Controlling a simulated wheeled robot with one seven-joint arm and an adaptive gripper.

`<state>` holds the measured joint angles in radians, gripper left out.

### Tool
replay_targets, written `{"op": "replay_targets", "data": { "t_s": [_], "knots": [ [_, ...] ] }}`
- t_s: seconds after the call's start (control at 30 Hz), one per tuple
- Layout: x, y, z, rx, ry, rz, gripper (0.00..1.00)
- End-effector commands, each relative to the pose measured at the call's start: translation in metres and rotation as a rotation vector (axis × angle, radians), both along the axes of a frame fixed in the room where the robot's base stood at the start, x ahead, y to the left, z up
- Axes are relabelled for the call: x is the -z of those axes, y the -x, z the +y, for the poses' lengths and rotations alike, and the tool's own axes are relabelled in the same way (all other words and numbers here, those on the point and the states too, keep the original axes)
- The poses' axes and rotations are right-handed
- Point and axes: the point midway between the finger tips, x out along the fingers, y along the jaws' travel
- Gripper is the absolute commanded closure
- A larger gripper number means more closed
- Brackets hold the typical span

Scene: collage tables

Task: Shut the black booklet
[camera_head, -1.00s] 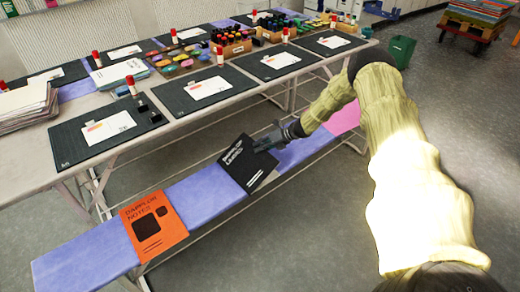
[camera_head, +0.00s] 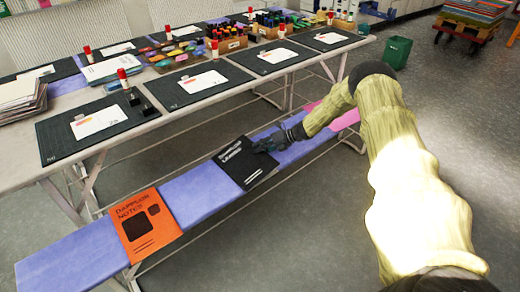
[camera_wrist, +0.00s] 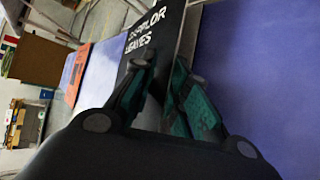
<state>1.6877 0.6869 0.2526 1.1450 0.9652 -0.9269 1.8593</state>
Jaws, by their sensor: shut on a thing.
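The black booklet (camera_head: 240,166) lies on the purple-covered bench with its titled front cover facing up. The cover looks flat or nearly flat in the head view; I cannot tell whether a small gap is left under it. My gripper (camera_head: 259,146) is at the booklet's right edge, shut on it. In the wrist view, the black booklet (camera_wrist: 147,42) runs up from between the fingers of my gripper (camera_wrist: 163,66), with white lettering on its cover. A pale strip shows beside its edge. The fingers hide the held part of the edge.
An orange booklet (camera_head: 146,225) lies on the same bench (camera_head: 199,193) to the left. The long table (camera_head: 95,160) behind carries dark mats, white cards, glue sticks and boxes of supplies. Bare purple bench lies between the two booklets. A green bin (camera_head: 397,52) stands on the floor.

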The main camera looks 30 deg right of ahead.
Motion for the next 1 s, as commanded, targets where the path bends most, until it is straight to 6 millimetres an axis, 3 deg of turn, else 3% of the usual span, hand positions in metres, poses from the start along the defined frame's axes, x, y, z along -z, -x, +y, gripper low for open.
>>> {"op": "replay_targets", "data": {
  "t_s": [0.2,0.23,0.27,0.67,1.0],
  "knots": [
    [0.001,0.0,-0.001,0.001,0.005,-0.002,1.0],
    [0.001,0.0,-0.001,0.001,0.005,-0.002,0.8],
    [0.001,0.0,-0.001,0.001,0.005,-0.002,0.76],
    [-0.003,0.001,-0.004,0.002,0.001,-0.002,0.76],
    [-0.028,0.024,-0.042,0.003,0.001,-0.003,0.76]
  ]
}}
